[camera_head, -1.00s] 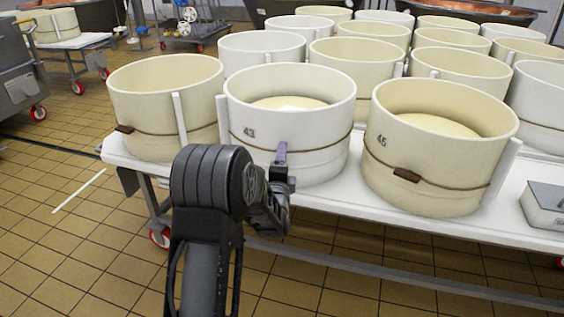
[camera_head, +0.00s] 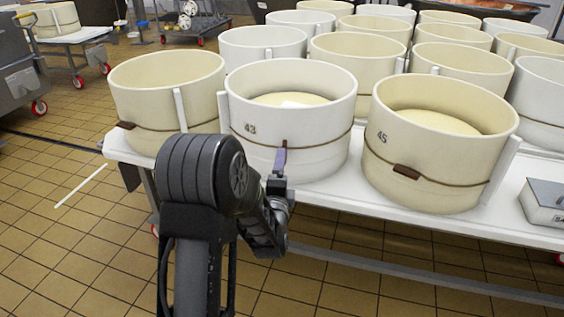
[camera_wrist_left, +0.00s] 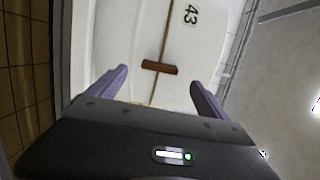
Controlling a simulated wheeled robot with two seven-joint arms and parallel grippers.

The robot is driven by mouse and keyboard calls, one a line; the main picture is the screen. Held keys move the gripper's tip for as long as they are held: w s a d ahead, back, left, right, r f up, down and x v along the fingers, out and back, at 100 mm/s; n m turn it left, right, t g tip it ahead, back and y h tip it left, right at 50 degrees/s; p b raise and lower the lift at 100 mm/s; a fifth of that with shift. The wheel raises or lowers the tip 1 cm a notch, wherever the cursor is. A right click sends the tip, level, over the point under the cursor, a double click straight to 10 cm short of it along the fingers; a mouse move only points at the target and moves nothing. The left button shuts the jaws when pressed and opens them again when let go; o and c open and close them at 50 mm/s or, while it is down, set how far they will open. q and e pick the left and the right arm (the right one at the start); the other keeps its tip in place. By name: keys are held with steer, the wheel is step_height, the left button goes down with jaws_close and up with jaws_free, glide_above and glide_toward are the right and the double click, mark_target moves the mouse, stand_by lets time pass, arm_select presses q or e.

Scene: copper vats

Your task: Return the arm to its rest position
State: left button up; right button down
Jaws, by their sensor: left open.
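My left arm rises from the bottom of the head view. Its gripper (camera_head: 282,150) is in front of the white vat marked 43 (camera_head: 320,100), near the brown cord around it. In the left wrist view my left gripper (camera_wrist_left: 158,77) is open, with its two purple fingers apart. The vat's wall (camera_wrist_left: 125,30) and a brown clasp (camera_wrist_left: 160,68) on its cord show beyond and between the fingers. Nothing is held. I cannot tell the exact gap between fingertips and vat. My right gripper is not in view.
A cream vat (camera_head: 165,85) stands left of vat 43 and a cream vat marked 45 (camera_head: 430,160) right, on a white table (camera_head: 350,208). Several more vats stand behind. A grey-white box (camera_head: 545,205) lies at the right.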

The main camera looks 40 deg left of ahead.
arm_select(q)
steer(key=shift+s+d, duration=0.3)
steer(key=shift+s, duration=0.15)
stand_by(0.3)
steer(key=s+d+f+n+g+h, duration=0.3)
steer(key=d+f+n+h, duration=0.15)
steer(key=d+f, duration=0.55)
steer(key=s+d+f+n+g+h, duration=0.3)
steer(key=d+f+n, duration=0.35)
steer(key=f, duration=0.55)
steer(key=s+d+f+n+g+h, duration=0.1)
steer(key=s+d+f+g+h, duration=0.25)
steer(key=s+d+f, duration=0.6)
steer(key=s+d+f+n+g+h, duration=0.2)
steer(key=s+d+f+g, duration=0.25)
steer(key=s+d, duration=0.85)
step_height(320, 180, up, 24)
steer(key=a+p, duration=0.1)
steer(key=p, duration=2.2)
steer(key=shift+a+g, duration=0.3)
